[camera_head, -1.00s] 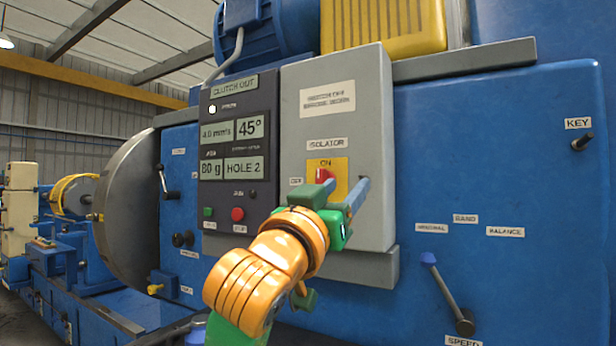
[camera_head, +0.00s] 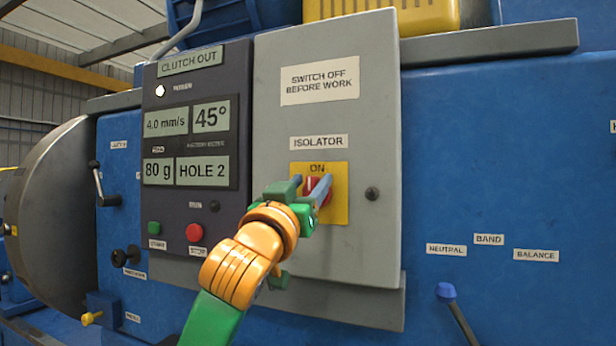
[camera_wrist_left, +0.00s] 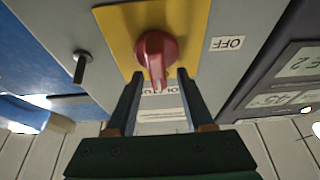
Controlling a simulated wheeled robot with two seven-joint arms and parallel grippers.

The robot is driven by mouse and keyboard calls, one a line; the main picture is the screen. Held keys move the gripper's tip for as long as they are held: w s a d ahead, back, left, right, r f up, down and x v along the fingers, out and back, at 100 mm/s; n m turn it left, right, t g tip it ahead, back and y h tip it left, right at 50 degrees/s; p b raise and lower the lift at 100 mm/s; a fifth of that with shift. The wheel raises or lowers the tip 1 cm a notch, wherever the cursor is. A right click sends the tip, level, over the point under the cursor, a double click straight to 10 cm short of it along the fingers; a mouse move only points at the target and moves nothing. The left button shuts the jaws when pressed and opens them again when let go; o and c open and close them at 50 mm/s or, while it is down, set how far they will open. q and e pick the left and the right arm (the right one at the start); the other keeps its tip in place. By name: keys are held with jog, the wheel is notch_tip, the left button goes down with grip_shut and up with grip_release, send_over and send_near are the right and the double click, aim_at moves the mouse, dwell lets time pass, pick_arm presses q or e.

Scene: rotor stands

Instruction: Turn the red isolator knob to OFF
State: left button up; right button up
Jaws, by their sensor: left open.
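The red isolator knob (camera_head: 313,187) sits on a yellow plate (camera_head: 338,212) on the grey isolator box (camera_head: 330,130). The word ON shows above it. In the left wrist view the red knob (camera_wrist_left: 156,58) has its grip bar pointing down the picture, and an OFF label (camera_wrist_left: 228,43) is to its right. My left gripper (camera_head: 310,186) is open, with one finger on either side of the knob in the head view. In the left wrist view its two fingertips (camera_wrist_left: 160,74) are either side of the knob's bar, with gaps visible. Whether they touch it is unclear. My right gripper is not in view.
A dark panel (camera_head: 200,210) with displays, a green button (camera_head: 154,228) and a red button (camera_head: 194,233) is left of the isolator box. A dark stud (camera_head: 372,193) sticks out right of the yellow plate. A blue-topped lever (camera_head: 446,292) is at lower right.

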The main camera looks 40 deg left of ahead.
pick_arm(q)
jog(key=shift+s+d, duration=0.1)
grip_shut()
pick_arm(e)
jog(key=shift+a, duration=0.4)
